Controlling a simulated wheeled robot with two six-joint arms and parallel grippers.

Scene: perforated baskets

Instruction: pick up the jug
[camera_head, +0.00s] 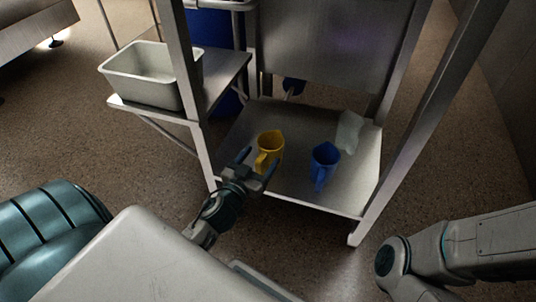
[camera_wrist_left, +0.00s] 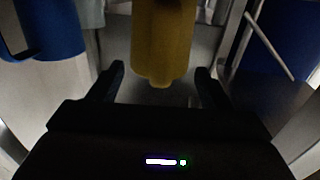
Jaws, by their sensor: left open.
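A yellow jug (camera_head: 271,141) stands upright on the lower metal shelf (camera_head: 300,190), with its handle toward my left gripper. My left gripper (camera_head: 257,162) is open and empty, right at the near side of this jug. In the left wrist view the yellow jug (camera_wrist_left: 161,40) is straight ahead, in line with the gap between the open fingers (camera_wrist_left: 159,78); I cannot tell whether they touch it. A blue jug (camera_head: 324,163) stands to its right, and shows at the left of the wrist view (camera_wrist_left: 55,28). A whitish translucent jug (camera_head: 349,132) is behind the blue one. My right gripper is out of view.
Metal posts (camera_head: 189,90) and (camera_head: 425,120) frame the shelf at left and right. A grey bin (camera_head: 150,90) sits on a higher side shelf at the left. A blue container (camera_head: 207,30) stands behind.

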